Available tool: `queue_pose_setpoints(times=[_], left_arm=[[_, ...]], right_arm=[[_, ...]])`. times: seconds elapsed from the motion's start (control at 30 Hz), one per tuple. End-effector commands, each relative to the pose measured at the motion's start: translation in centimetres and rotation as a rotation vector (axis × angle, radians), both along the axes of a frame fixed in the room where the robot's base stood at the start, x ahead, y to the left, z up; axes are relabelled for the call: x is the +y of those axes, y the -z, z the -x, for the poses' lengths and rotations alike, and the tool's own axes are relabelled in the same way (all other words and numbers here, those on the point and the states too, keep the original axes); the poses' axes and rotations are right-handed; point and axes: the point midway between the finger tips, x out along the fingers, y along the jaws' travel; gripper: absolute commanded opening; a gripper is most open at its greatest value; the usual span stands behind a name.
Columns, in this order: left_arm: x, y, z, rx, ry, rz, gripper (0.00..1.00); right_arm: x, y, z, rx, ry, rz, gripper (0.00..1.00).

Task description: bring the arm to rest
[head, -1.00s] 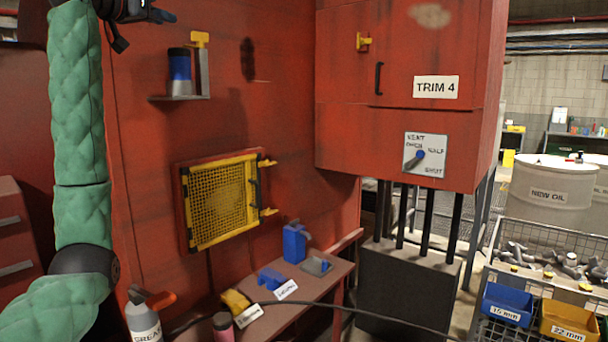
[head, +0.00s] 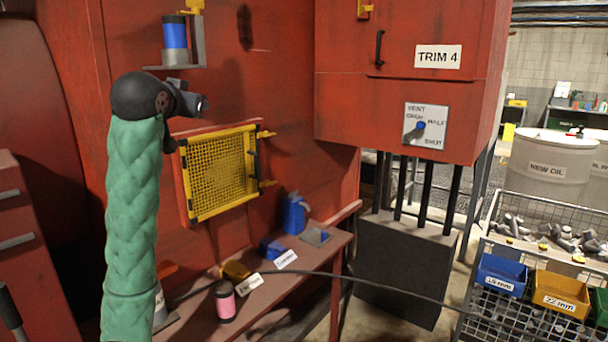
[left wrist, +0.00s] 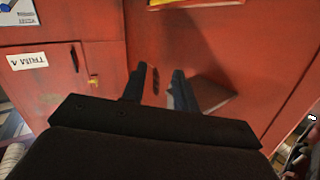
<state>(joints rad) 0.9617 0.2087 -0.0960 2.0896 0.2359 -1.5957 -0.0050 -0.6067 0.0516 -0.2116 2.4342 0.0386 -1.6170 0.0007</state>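My left arm rises in a green padded sleeve at the left of the head view. Its black wrist is bent over, and my left gripper (head: 200,103) points right, in front of the red wall and below the small shelf. In the left wrist view my left gripper (left wrist: 160,75) shows two dark fingers apart, with red wall and a dark mark between them. Nothing is seen held. My right gripper is in neither view.
A wall shelf (head: 190,67) holds a blue can (head: 175,38) above the gripper. A yellow mesh hatch (head: 220,172) is just right of the arm. A bench (head: 265,302) with small items stands below. The TRIM 4 cabinet (head: 345,100) is to the right.

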Motion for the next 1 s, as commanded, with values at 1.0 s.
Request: queue_pose_setpoints(times=[1.0], left_arm=[[-6.2,38.0,12.3,0.409,-0.013,-0.026,0.3]], right_arm=[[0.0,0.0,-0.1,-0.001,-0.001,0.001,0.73]])
